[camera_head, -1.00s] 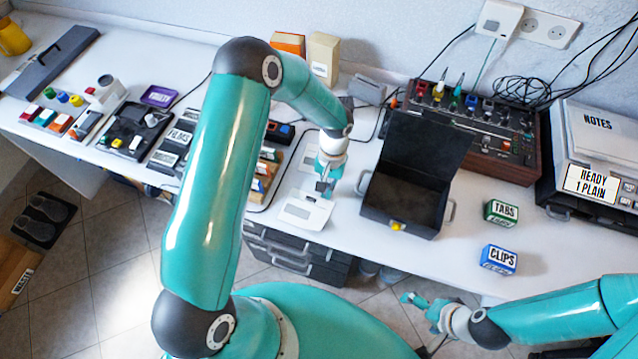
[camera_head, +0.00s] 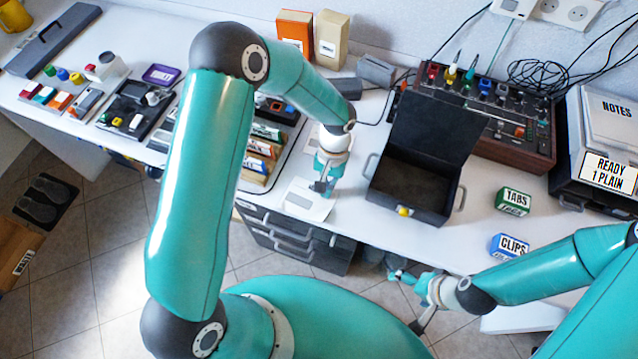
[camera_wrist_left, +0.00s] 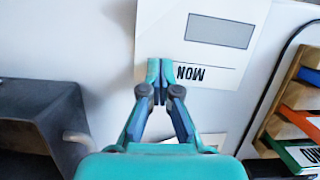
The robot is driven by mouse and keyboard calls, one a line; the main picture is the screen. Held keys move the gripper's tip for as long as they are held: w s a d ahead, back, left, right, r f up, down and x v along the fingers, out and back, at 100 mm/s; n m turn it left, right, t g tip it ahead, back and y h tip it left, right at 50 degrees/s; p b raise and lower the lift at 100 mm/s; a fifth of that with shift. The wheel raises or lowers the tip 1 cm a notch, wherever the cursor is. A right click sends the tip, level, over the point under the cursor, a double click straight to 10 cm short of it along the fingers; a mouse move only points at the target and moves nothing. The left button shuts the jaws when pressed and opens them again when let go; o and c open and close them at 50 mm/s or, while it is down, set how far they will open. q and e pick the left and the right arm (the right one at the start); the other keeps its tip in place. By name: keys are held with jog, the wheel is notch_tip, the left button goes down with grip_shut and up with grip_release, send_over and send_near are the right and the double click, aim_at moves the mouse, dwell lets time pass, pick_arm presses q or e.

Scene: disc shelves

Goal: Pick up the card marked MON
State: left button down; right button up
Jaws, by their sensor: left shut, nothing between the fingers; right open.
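The white card marked MON (camera_wrist_left: 221,36), with a grey rectangle on it, lies on the white desk in the left wrist view. Its lettering is upside down there. In the head view the card (camera_head: 303,203) lies near the desk's front edge. My left gripper (camera_wrist_left: 158,68) is shut and empty, its fingertips over the card's edge beside the lettering. I cannot tell whether they touch it. In the head view the left gripper (camera_head: 323,188) points down at the card. My right gripper (camera_head: 402,277) is open and empty, off the desk's front edge.
An open dark box (camera_head: 411,200) stands right of the card. A rack of coloured files (camera_head: 262,160) stands to its left. The TABS box (camera_head: 514,200) and CLIPS box (camera_head: 508,246) stand further right. Another white card's edge shows under the left gripper (camera_wrist_left: 212,140).

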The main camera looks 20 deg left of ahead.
pick_arm(q)
jog(key=p+v, duration=0.5)
jog(key=v, duration=0.5)
